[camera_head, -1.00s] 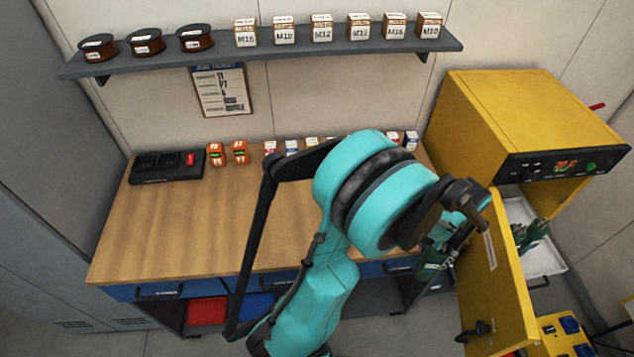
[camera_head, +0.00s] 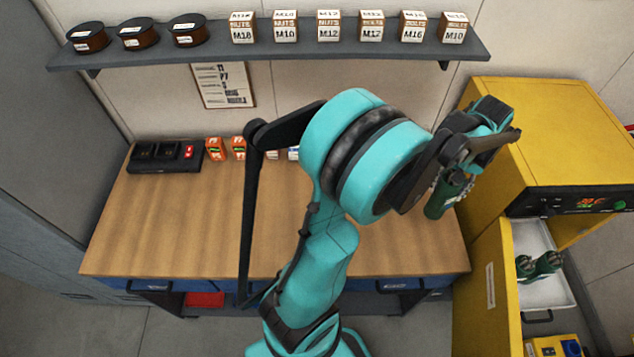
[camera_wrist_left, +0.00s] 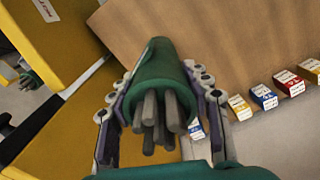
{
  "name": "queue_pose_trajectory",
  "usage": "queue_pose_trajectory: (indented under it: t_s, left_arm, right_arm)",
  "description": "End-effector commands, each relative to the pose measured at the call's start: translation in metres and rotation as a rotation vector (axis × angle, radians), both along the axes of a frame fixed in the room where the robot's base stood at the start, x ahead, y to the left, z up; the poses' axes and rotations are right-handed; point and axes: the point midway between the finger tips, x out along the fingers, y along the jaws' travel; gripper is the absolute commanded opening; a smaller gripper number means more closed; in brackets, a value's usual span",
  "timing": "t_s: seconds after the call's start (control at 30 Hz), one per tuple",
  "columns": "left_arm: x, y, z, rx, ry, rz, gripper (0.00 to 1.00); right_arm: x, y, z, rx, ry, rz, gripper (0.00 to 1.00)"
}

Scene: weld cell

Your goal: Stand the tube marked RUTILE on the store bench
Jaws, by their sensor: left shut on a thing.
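My left gripper (camera_head: 456,172) is shut on a dark green tube (camera_head: 439,200). In the left wrist view the tube (camera_wrist_left: 158,68) sits between the two fingers (camera_wrist_left: 165,98), with several grey rods showing in its open end. No marking is readable on it. The tube is in the air, tilted, near the right end of the wooden bench (camera_head: 160,235) and left of the yellow oven. More green tubes (camera_head: 537,264) lie in the oven's white drawer. My right gripper is not in view.
The yellow oven (camera_head: 560,130) stands at the right with its door (camera_head: 487,300) open. Small labelled boxes (camera_wrist_left: 265,97) line the bench's back, beside orange items (camera_head: 216,148) and a black charger (camera_head: 165,157). A loaded shelf (camera_head: 280,50) hangs above. The bench's left and front are clear.

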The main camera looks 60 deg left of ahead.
Motion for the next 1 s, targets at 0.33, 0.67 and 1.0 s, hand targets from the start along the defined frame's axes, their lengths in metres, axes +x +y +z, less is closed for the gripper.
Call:
queue_pose_trajectory:
  t_s: [0.33, 0.67, 1.0]
  left_arm:
    - [-0.015, 0.009, -0.01, -0.001, 0.001, 0.002, 0.0]
    - [-0.073, 0.042, -0.051, 0.0, 0.0, 0.003, 0.0]
    - [-0.102, 0.057, -0.071, 0.0, 0.0, -0.001, 0.0]
  right_arm:
    - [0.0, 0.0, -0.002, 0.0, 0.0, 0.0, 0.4]
    - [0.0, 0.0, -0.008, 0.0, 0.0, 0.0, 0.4]
    - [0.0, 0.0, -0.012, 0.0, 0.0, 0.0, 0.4]
